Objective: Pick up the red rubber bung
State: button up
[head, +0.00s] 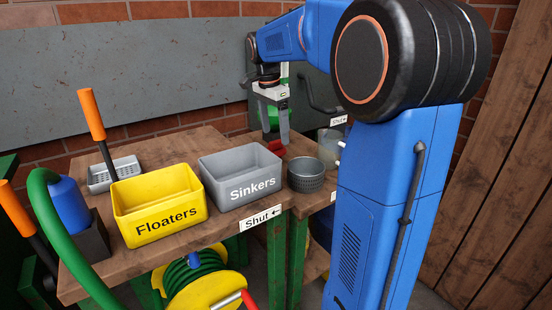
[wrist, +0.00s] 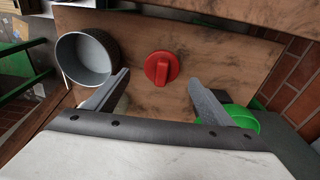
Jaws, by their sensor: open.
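The red rubber bung (wrist: 161,68) is a round red piece with a raised bar across its top. It lies on the brown wooden bench top in the wrist view, just beyond the fingertips and in line with the gap between them. In the head view the bung (head: 275,147) shows as a small red shape under the fingers, partly hidden. My gripper (head: 275,139) points down over the bench with its fingers apart. In the wrist view my gripper (wrist: 159,80) has nothing between its fingers.
A grey ribbed pot (head: 306,175) stands near the bung; it also shows in the wrist view (wrist: 72,62). A grey Sinkers bin (head: 240,192) and yellow Floaters bin (head: 160,222) stand to the left. A green round object (wrist: 243,118) lies beside the right finger.

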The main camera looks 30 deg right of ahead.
aim_at(276, 141)
jog(key=shift+w+d+f, duration=0.1)
jog(key=shift+d+f, duration=0.1)
jog(key=shift+f, duration=1.1)
jog(key=shift+w+d+f, duration=0.1)
jog(key=shift+d+f, duration=0.05)
jog(key=shift+f, duration=1.1)
jog(key=c, duration=1.5)
jog(key=shift+o, duration=0.2)
jog(key=shift+r, duration=5.05)
jog(key=o, duration=0.8)
jog(key=shift+c, duration=1.4)
